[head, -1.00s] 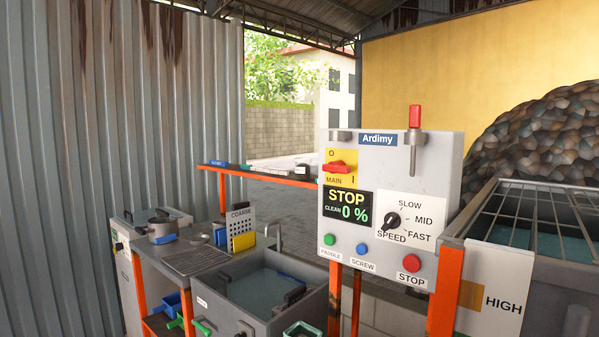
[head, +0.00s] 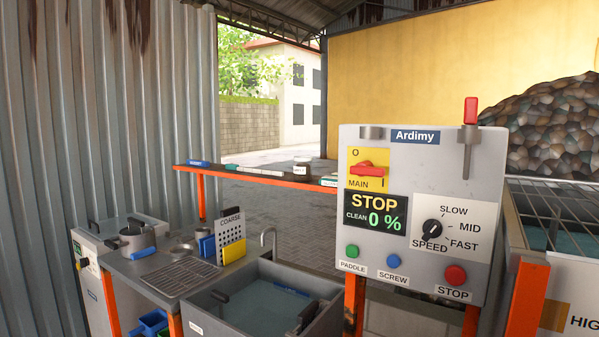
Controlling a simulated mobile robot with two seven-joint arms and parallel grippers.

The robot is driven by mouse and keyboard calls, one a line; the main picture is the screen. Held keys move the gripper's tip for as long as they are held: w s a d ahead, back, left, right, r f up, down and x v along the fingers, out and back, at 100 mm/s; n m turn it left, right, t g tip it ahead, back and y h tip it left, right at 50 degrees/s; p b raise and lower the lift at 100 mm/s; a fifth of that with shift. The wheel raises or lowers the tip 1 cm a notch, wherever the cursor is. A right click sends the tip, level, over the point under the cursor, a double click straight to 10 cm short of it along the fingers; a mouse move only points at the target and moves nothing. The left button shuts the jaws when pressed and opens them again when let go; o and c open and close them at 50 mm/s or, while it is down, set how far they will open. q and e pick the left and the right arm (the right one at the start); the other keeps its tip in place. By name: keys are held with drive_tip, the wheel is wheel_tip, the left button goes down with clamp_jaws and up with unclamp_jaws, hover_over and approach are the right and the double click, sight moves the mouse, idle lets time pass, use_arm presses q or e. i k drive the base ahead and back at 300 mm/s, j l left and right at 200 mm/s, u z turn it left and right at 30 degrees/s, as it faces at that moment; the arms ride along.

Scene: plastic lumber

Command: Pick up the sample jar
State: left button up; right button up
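A small jar (head: 302,166) with a dark lid and a pale label stands on the orange-edged shelf (head: 240,173), left of the control panel. It may be the sample jar, but its label is too small to read. Neither of my grippers shows in the head view.
The grey Ardimy control panel (head: 487,165) stands in front at right, beside the shelf's right end. A water tank (head: 237,323) and a bench (head: 140,270) with a pot (head: 134,238) are lower left. A grated tank (head: 560,275) is at far right.

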sight(302, 165)
drive_tip(key=i+j+z, duration=0.1)
drive_tip(key=j, duration=0.3)
drive_tip(key=i+j+z, duration=0.1)
drive_tip(key=i+j, duration=0.15)
drive_tip(key=j, duration=0.15)
drive_tip(key=i+j, duration=0.15)
drive_tip(key=j, duration=0.3)
drive_tip(key=i+j+z, duration=0.15)
drive_tip(key=j, duration=0.25)
drive_tip(key=i+j+z, duration=0.1)
drive_tip(key=j, duration=0.35)
drive_tip(key=i+j+z, duration=0.1)
drive_tip(key=j, duration=0.35)
drive_tip(key=i+j+z, duration=0.1)
drive_tip(key=j, duration=0.35)
drive_tip(key=i, duration=0.05)
